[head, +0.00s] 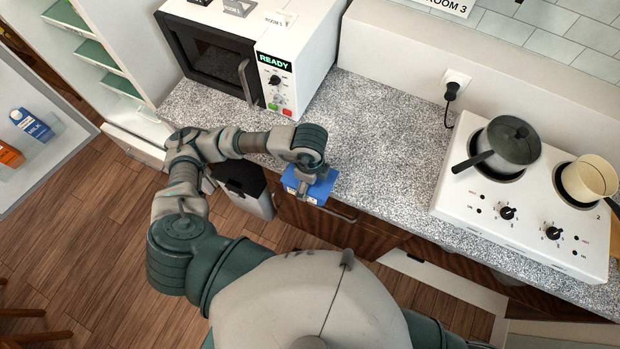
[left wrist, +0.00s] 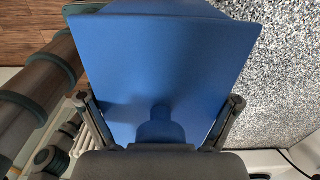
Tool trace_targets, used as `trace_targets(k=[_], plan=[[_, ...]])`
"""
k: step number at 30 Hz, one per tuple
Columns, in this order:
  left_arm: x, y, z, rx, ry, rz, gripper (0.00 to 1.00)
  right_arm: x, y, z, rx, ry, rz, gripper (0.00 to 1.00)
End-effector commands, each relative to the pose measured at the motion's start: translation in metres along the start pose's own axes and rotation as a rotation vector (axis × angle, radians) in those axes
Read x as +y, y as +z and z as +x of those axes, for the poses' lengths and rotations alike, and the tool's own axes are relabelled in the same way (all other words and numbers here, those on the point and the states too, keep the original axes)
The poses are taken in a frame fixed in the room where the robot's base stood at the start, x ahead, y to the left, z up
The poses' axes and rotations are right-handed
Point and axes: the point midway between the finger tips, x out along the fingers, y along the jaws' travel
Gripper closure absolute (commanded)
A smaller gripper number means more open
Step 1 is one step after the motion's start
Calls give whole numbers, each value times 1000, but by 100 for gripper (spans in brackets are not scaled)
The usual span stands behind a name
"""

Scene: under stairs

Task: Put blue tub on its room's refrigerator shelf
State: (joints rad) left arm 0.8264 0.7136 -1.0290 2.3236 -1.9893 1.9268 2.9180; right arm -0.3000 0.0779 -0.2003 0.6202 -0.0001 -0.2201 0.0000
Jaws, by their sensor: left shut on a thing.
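The blue tub (head: 316,187) is held by my left gripper (head: 304,182) at the front edge of the speckled counter. In the left wrist view the blue tub (left wrist: 165,65) fills the middle, between the two fingers of my left gripper (left wrist: 165,115). The refrigerator (head: 98,58) stands open at the upper left, with several green-edged shelves (head: 90,50) showing. Its open door (head: 45,140) holds a milk carton and an orange carton. My right gripper is not in view.
A microwave (head: 215,60) stands on the counter (head: 370,130) beside the refrigerator. A hob (head: 520,215) with two pots is at the right. A dark bin (head: 245,185) stands below the counter. Wooden floor (head: 120,240) is clear at the left. A chair's wooden parts (head: 35,338) show at the lower left.

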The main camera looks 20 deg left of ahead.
Motion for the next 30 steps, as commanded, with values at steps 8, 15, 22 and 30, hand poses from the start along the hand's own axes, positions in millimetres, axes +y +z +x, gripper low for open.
trace_targets(k=[8, 15, 22, 30], plan=[[0, 0, 0, 1, -1, 0, 74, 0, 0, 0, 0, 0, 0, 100], [-1, 0, 0, 0, -1, 10, 74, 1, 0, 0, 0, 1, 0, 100], [-7, 1, -1, -2, 0, 182, 74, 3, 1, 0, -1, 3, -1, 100], [-22, 5, -2, -6, 1, 622, 74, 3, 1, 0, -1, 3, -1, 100]])
